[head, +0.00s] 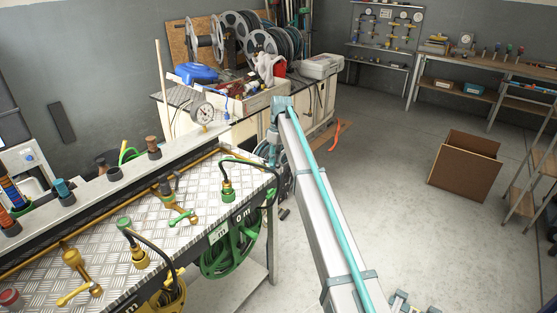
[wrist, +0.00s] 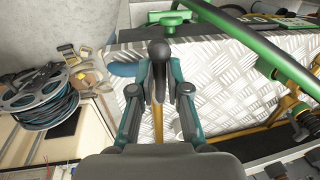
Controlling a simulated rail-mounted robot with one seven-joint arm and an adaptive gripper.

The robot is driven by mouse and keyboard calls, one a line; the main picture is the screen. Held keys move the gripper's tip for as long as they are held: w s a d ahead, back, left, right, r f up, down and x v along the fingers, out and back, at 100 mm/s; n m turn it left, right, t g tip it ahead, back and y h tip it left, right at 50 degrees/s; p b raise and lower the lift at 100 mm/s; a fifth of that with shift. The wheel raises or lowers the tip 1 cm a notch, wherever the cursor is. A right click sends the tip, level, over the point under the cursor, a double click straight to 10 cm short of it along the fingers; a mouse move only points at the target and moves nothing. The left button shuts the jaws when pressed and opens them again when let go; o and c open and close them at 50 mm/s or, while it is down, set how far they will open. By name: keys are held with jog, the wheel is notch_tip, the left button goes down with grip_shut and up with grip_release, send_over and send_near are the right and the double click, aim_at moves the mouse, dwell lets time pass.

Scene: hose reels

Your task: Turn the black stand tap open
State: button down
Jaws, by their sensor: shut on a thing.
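The black stand tap (wrist: 158,50) shows in the wrist view as a dark round knob above a narrow dark part, in line with a brass pipe (wrist: 158,128). My gripper (wrist: 159,88) has its two teal fingers closed in on the narrow dark part from both sides. The dark finger pads and the tap run together, so the exact contact is hard to see. In the head view my arm reaches the far right end of the tread-plate bench (head: 200,207). The tap and fingertips are not clear there.
A green tap (head: 227,190) with a dark curved hose stands close by on the bench. Brass taps (head: 75,262) stand nearer. The floor (head: 390,190) at right is mostly clear.

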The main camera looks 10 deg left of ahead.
jog(key=shift+s+d+f, duration=0.2)
jog(key=shift+s+d, duration=0.05)
jog(key=c, duration=1.2)
grip_release()
jog(key=shift+w, duration=0.1)
jog(key=shift+o, duration=0.2)
jog(key=shift+r, duration=0.15)
jog(key=shift+w+r, duration=0.2)
jog(key=shift+r, duration=0.2)
notch_tip(320, 180, up, 11)
jog(key=w+d, duration=0.1)
jog(key=shift+w, duration=0.4)
